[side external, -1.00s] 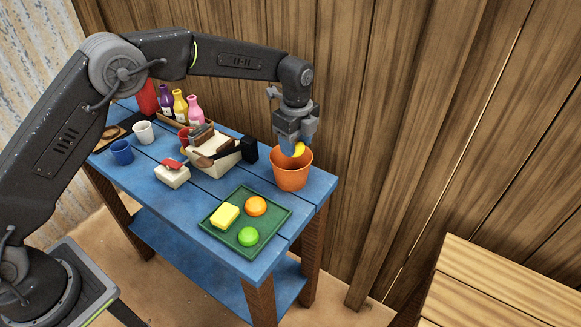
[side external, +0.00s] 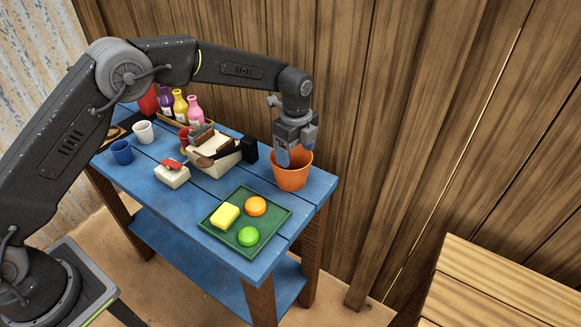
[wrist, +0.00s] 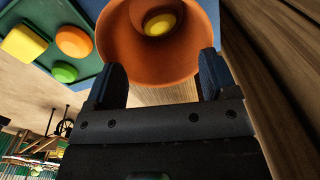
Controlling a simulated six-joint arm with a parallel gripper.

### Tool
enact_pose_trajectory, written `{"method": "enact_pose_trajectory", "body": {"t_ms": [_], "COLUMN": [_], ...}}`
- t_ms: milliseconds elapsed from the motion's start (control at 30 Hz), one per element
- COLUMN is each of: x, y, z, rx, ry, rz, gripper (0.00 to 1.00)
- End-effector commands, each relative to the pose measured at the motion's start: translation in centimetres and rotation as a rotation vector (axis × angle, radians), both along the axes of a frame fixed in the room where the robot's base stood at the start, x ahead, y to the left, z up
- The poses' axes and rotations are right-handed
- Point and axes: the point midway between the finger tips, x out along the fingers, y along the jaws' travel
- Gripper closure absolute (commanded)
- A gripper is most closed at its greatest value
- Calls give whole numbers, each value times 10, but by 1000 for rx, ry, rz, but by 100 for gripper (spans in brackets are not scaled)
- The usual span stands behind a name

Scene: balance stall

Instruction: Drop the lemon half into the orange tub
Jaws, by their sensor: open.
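The orange tub (side external: 292,177) stands upright at the right end of the blue table. In the wrist view, the tub (wrist: 120,50) opens toward the camera. The yellow lemon half (wrist: 160,23) lies inside it, near the bottom. In the side view the tub wall and my gripper hide the lemon half. My gripper (side external: 283,158) is at the tub's rim, on the left side of its opening. In the wrist view, the two fingers of my gripper (wrist: 160,85) are spread wide with nothing between them.
A green tray (side external: 272,230) holds a yellow block (side external: 225,215), an orange round piece (side external: 255,206) and a green one (side external: 249,236). A cream scale-like box (side external: 222,160) stands left of the tub. Cups and bottles are farther left. A wooden wall stands behind.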

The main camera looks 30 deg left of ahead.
Motion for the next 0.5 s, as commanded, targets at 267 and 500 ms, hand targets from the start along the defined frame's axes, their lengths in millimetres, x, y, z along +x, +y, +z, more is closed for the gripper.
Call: {"method": "enact_pose_trajectory", "body": {"t_ms": [267,500], "x": [0,1], "y": [0,0], "z": [9,54], "rx": [0,-1], "ry": [-2,-5], "rz": [0,0], "gripper": [21,21]}}
